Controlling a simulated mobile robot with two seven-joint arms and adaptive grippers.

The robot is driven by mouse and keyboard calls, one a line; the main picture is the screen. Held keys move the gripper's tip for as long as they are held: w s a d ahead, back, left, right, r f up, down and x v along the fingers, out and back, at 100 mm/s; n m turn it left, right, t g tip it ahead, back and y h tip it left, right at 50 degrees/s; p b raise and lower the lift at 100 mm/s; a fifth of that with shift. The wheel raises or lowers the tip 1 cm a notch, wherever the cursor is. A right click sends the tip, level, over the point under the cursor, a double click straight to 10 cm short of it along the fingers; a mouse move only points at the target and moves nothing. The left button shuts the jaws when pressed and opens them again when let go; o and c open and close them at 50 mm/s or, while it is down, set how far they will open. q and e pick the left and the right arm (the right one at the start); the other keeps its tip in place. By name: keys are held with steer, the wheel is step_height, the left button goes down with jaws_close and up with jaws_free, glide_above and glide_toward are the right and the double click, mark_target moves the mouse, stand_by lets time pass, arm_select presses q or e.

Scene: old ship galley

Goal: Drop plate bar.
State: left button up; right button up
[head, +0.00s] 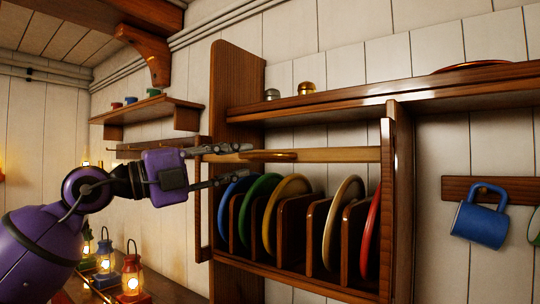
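The plate bar (335,155) is a light wooden rail running level across the front of the plate rack (400,200), above the tops of the plates. A short darker wooden piece (270,156) sits on it near its left part. My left gripper (248,164) is at the bar's left part with its fingers apart, one above the bar's height and one below. I cannot tell whether the fingers touch it. Blue, green, yellow, cream and red plates (287,215) stand upright between wooden dividers. My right gripper is not in view.
A shelf (330,104) with small metal jars runs above the rack. A blue mug (481,218) hangs from a peg board at right. Lit lanterns (132,275) stand at lower left. A small wall shelf (150,108) with coloured pots is behind my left arm.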

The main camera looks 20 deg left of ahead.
mark_target(260, 156)
arm_select(q)
steer(key=x, duration=0.2)
steer(key=p+x, duration=0.1)
steer(key=x, duration=0.2)
steer(key=shift+w+d+r, duration=0.1)
steer(key=shift+d+r, duration=0.05)
steer(key=shift+r, duration=0.15)
steer(key=shift+w+d, duration=0.4)
steer(key=shift+w, duration=0.05)
jaws_close()
